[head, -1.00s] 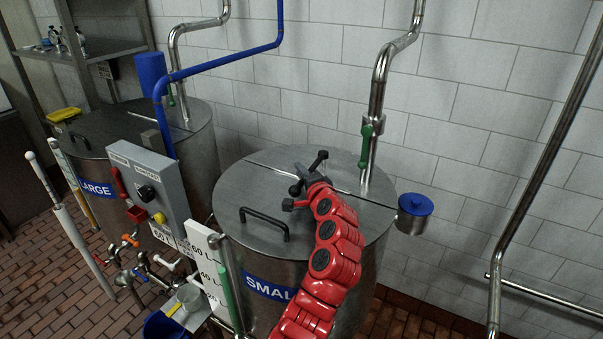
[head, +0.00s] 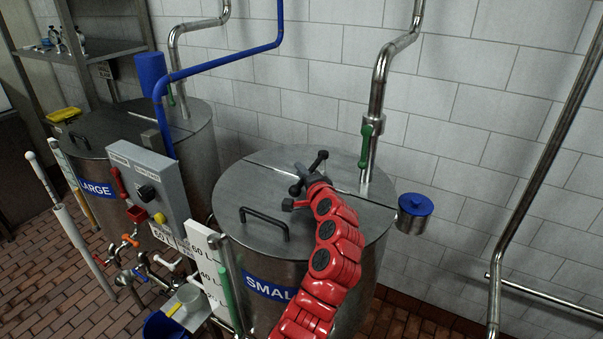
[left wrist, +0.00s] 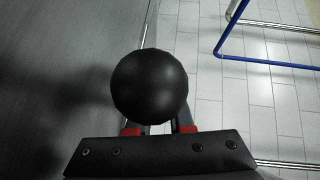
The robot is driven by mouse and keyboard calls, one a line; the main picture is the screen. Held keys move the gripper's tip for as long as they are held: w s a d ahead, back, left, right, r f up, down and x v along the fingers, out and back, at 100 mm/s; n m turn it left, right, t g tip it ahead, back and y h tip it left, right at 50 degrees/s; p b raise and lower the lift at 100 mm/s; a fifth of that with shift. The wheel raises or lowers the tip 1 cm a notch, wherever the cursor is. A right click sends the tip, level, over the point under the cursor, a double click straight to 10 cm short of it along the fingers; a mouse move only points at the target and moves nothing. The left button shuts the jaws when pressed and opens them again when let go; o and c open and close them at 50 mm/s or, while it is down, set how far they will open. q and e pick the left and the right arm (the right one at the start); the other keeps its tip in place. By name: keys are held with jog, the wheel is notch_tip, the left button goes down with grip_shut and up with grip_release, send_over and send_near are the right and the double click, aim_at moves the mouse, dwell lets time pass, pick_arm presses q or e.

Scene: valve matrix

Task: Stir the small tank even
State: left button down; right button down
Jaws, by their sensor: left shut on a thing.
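The small tank (head: 229,190) stands in the middle of the head view, its round steel lid closed, with a blue label reading SMALL. My left gripper (head: 304,180) is over the lid, shut on a black ball-ended handle (head: 322,155). In the left wrist view the black ball (left wrist: 150,87) covers the fingertips, so the exact contact is hidden. The lower part of the handle is hidden behind my gripper in the head view. A black lid grip (head: 265,222) lies at the near left of the lid. My right gripper is in neither view.
The large tank (head: 203,135) stands at the left, behind a grey control box (head: 150,182). A steel pipe with a green valve handle (head: 366,146) comes down behind the small lid. A blue-topped cup (head: 415,206) sits at the lid's right edge.

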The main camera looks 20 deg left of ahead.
pick_arm(q)
jog(key=p, duration=0.1)
jog(key=a+m+h+p, duration=0.1)
jog(key=p, duration=0.1)
jog(key=shift+w+r+t, duration=0.15)
jog(key=shift+r+t, duration=0.1)
jog(key=shift+t, duration=0.15)
jog(key=shift+w+a+f+h, duration=0.1)
jog(key=shift+a+f+h, duration=0.05)
jog(key=shift+h, duration=0.15)
jog(key=shift+f+m, duration=0.15)
jog(key=shift+m, duration=0.15)
jog(key=c, duration=0.8)
grip_release()
